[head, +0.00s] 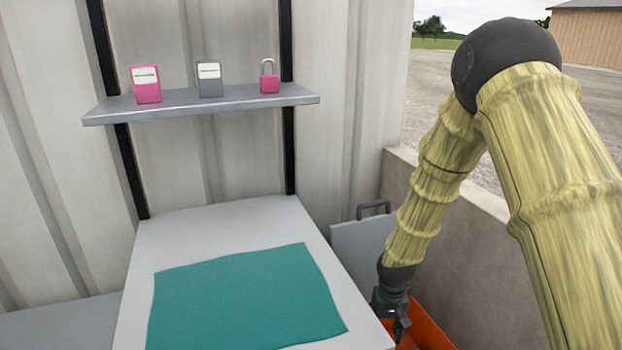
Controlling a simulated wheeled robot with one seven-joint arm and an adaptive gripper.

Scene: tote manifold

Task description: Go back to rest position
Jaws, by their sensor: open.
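My gripper (398,326) is at the lower right in the head view, at the end of my bent arm. It points down over an orange tote (432,328) beside the table, and its jaws are open. The fingertips are small and partly dark in this view. I see nothing held between them. Most of the tote's inside is hidden by the gripper, the table edge and the frame's bottom edge.
A pale table (190,225) bears a teal mat (240,300), with nothing on it. A wall shelf (185,106) holds a pink box (146,86), a grey box (209,80) and a pink padlock (269,82). A low concrete wall (470,235) runs behind my arm.

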